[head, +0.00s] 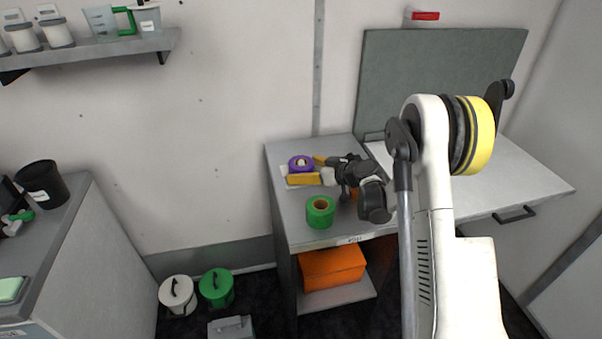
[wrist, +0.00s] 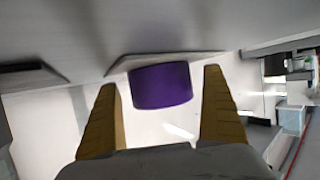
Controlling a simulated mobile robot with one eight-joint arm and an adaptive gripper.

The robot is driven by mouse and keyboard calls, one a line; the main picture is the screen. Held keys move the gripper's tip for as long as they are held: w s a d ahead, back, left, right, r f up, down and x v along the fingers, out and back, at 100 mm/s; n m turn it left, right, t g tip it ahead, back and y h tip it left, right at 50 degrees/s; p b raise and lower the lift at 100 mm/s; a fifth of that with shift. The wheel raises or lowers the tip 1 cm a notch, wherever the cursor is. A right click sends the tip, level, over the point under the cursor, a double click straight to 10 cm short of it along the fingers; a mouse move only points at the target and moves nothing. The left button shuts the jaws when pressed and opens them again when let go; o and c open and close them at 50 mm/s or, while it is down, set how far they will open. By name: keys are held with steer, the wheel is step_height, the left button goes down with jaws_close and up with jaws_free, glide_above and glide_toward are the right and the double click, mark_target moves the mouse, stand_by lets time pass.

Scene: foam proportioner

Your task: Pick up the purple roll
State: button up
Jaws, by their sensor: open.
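The purple roll (head: 301,163) lies on a small white pad (head: 284,172) near the back left of the grey table (head: 283,213). In the wrist view the purple roll (wrist: 160,86) sits between the two yellow fingers, with a visible space on each side. My gripper (head: 312,169) is at table height beside the roll, its fingers pointing left and spread around it. It also shows open in the wrist view (wrist: 162,100). I cannot tell whether either finger touches the roll.
A green roll (head: 320,212) stands on the table in front of my gripper. Part of an orange thing (head: 355,194) shows beside my wrist. An orange box (head: 333,266) is on the shelf below. The wall (head: 230,120) is close behind the table.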

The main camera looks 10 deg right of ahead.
steer(key=c, duration=1.3)
steer(key=shift+c, duration=0.2)
